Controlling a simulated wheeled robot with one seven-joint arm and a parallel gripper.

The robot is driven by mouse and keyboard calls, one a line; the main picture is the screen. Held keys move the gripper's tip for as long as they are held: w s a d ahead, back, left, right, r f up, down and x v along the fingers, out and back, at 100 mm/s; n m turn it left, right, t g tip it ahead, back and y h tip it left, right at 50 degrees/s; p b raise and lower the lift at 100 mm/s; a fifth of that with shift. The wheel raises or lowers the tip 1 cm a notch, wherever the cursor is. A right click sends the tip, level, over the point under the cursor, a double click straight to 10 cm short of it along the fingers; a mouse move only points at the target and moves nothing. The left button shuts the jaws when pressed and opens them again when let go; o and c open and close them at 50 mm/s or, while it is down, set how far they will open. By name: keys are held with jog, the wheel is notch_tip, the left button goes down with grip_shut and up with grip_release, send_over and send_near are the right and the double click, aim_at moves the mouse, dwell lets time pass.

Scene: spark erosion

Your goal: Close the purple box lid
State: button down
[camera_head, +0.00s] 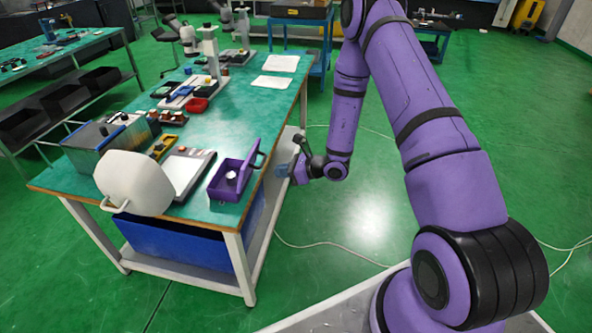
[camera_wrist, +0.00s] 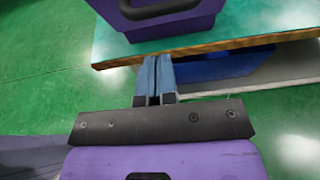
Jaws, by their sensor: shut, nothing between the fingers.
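The purple box (camera_head: 229,180) stands near the right edge of the green-topped table, with a small light round thing inside it. Its lid (camera_head: 252,160) is open, standing up on the right side, with a dark handle on its outer face. In the wrist view the purple lid (camera_wrist: 160,20) with its dark handle (camera_wrist: 158,8) shows at the top, beyond the table edge. My gripper (camera_head: 284,170) is off the table's right side, beside the lid and apart from it. In the wrist view the blue fingers of my gripper (camera_wrist: 152,62) are together and empty.
The green-topped table (camera_head: 232,118) has a wooden edge between my gripper and the box. A grey tray-like device (camera_head: 187,170) and a white rounded container (camera_head: 133,183) stand left of the box.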

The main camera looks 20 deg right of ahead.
aim_at(255, 167)
jog(key=shift+w+a+r, duration=0.9)
jog(key=shift+a, duration=0.25)
jog(key=shift+a, duration=0.1)
jog(key=shift+w+a+r+g+h, duration=0.15)
jog(key=shift+r+g+h, duration=0.15)
jog(key=shift+r, duration=0.05)
